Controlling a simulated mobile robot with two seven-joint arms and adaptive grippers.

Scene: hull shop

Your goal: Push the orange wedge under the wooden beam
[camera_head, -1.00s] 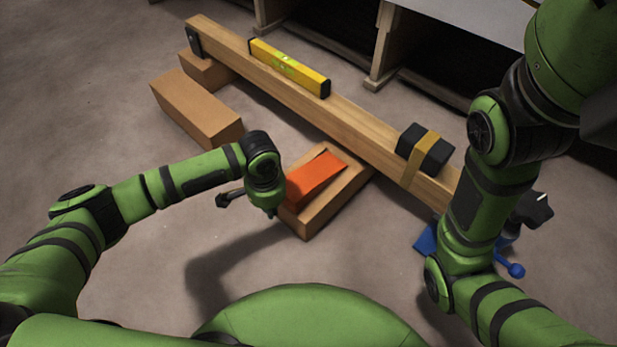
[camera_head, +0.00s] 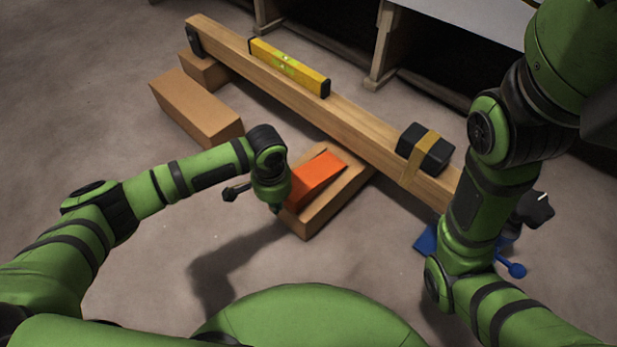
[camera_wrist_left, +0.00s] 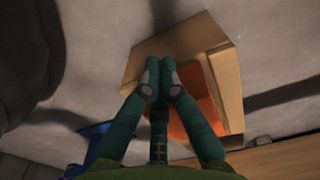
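The orange wedge (camera_head: 318,178) lies on a wooden block (camera_head: 318,222), its thin end pointing toward the wooden beam (camera_head: 358,120). My left gripper (camera_head: 277,208) is at the wedge's near end, its fingers mostly hidden by my wrist. In the left wrist view the fingers (camera_wrist_left: 162,66) are together with nothing between them; the wedge (camera_wrist_left: 203,112) shows partly behind them, on the block (camera_wrist_left: 226,85). I cannot tell whether they touch the wedge. The beam also shows at the lower right (camera_wrist_left: 275,160). My right gripper is not visible.
A yellow level (camera_head: 288,68) and a black block with a tan strap (camera_head: 425,150) rest on the beam. Blocks (camera_head: 196,108) stand by its far left end. A blue device (camera_head: 426,242) is partly behind my right arm. Floor in front is clear.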

